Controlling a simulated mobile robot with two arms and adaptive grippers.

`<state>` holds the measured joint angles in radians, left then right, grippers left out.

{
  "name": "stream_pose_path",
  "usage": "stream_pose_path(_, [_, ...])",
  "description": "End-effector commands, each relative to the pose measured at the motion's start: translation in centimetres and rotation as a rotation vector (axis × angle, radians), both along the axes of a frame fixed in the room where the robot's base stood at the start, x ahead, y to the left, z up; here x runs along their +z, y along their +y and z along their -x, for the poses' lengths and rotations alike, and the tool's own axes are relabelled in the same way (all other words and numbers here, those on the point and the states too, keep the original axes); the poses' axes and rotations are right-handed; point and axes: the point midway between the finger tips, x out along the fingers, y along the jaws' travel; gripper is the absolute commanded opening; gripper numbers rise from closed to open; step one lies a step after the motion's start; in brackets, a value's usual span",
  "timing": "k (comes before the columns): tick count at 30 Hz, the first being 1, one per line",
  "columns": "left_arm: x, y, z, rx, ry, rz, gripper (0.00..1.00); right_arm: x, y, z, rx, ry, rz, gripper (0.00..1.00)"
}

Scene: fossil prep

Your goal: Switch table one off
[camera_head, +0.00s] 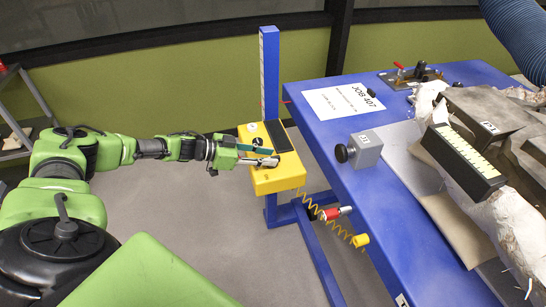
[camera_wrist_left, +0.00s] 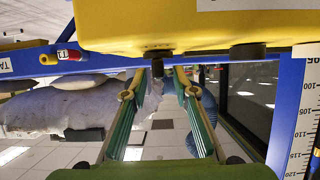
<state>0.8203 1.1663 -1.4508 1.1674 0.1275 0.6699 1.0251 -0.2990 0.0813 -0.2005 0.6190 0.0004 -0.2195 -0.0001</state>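A yellow control box (camera_head: 277,181) stands on a blue post (camera_head: 269,75) at the left side of the blue table (camera_head: 410,240). My left gripper (camera_head: 272,158) is over or beside the box's top in the head view. In the left wrist view the yellow box (camera_wrist_left: 200,25) fills the top, with a dark knob (camera_wrist_left: 158,62) between the fingertips. The fingers (camera_wrist_left: 160,78) are apart, with a gap around the knob; contact cannot be told. My right gripper is out of view.
A grey box with a black knob (camera_head: 366,149), a "JOB 407" sheet (camera_head: 342,101), a clamp (camera_head: 411,76) and a pale wrapped fossil block (camera_head: 495,205) are on the table. A coiled yellow hose (camera_head: 325,213) hangs near the table edge. The floor in front is clear.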

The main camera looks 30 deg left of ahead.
Motion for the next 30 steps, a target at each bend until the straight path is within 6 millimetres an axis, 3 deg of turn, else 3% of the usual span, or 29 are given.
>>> stream_pose_path(6, [1.8,3.2,3.5,0.003,0.003,-0.003,0.26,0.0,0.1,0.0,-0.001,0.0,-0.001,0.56])
stream_pose_path(13, [3.2,5.2,5.9,0.002,0.002,0.0,0.26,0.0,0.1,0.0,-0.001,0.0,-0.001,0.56])
stream_pose_path(30, [3.6,5.7,6.4,0.0,0.0,0.0,0.26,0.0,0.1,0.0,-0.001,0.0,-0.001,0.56])
